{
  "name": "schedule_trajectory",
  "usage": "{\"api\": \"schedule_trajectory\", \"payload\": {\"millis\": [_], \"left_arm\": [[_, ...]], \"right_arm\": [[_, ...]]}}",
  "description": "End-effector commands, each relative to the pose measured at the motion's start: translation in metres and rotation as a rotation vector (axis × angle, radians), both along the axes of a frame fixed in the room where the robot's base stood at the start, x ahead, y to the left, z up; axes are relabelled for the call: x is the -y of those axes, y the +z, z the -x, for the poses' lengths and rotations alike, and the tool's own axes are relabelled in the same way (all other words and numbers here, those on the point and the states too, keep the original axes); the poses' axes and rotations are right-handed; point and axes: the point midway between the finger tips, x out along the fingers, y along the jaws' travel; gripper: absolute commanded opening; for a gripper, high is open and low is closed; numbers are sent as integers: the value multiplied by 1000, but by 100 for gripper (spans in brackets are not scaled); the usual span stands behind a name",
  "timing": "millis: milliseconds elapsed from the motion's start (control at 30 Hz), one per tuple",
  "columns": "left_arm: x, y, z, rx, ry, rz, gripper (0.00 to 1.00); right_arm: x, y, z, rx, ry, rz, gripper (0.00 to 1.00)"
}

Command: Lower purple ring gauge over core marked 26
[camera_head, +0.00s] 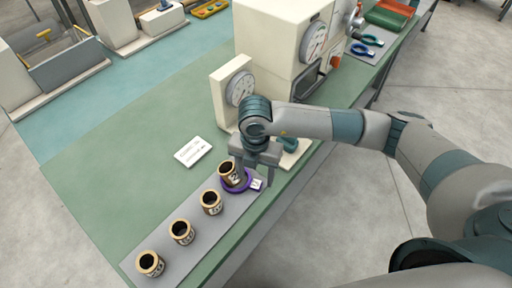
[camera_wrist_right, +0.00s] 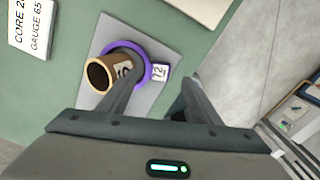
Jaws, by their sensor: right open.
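The purple ring gauge (camera_head: 235,188) sits low around the core (camera_head: 229,170) at the far end of a row on a grey strip. In the right wrist view the purple ring (camera_wrist_right: 159,73) encircles this brown core (camera_wrist_right: 99,74), whose dark opening stands clear of the ring. The core's number is too small to read surely. A white tag (camera_wrist_right: 160,71) sticks out from the ring's side. My right gripper (camera_head: 257,178) is open above the tag side of the ring, its fingers apart in the wrist view (camera_wrist_right: 162,86). My left gripper is out of view.
Several other cores, such as the nearest one (camera_head: 150,263), stand along the grey strip (camera_head: 198,228). A white card (camera_head: 193,151) lies on the green table. A cream machine with dials (camera_head: 282,40) stands behind my right gripper. The table's left middle is clear.

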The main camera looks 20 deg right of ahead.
Motion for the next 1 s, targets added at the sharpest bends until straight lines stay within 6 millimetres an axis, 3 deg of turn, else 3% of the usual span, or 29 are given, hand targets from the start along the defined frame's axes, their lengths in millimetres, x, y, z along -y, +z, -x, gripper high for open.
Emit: {"api": "schedule_trajectory", "payload": {"millis": [600,800,1000], "left_arm": [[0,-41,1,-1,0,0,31],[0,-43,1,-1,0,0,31],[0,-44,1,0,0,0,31]], "right_arm": [[0,124,1,19,2,-4,58],[0,142,2,18,1,-4,58],[0,148,3,16,1,-3,58]]}}
